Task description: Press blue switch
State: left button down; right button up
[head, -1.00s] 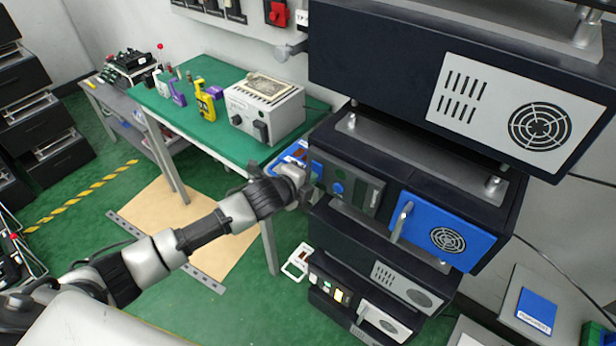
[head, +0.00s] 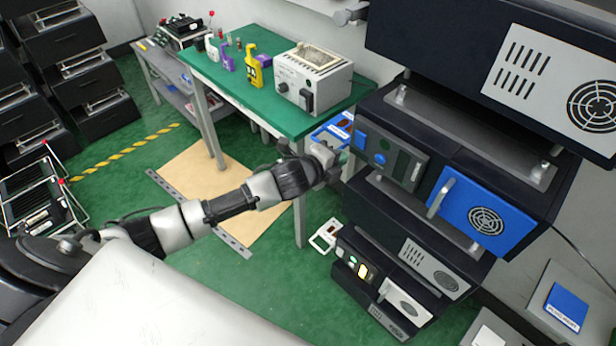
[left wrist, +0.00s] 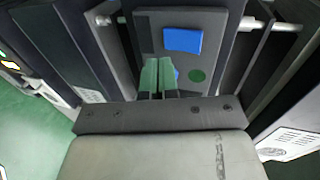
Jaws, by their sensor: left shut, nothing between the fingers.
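A grey panel (head: 408,152) on the dark equipment stack carries a blue square switch (head: 361,140) and a round blue button (head: 379,158). In the left wrist view the blue square (left wrist: 182,40) shows fully, just above my fingertips. The round blue button (left wrist: 178,74) is mostly hidden behind them, with a dark green round one (left wrist: 197,76) to its right. My left gripper (head: 335,160) is at the left of the panel; its two fingers (left wrist: 158,76) are together and empty, pointing at the panel. I cannot tell if they touch it. My right gripper is out of view.
A blue vented panel (head: 475,215) with a light handle (head: 441,197) is right of the grey panel. Metal handle bars run above and below. A green table (head: 240,88) with a grey device (head: 314,78) stands behind left.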

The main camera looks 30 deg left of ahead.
pick_arm(q)
jog(key=f+b+v, duration=0.1)
jog(key=b+v, duration=0.1)
jog(key=v, duration=0.6)
jog(key=shift+s+a, duration=0.25)
jog(key=shift+s, duration=0.2)
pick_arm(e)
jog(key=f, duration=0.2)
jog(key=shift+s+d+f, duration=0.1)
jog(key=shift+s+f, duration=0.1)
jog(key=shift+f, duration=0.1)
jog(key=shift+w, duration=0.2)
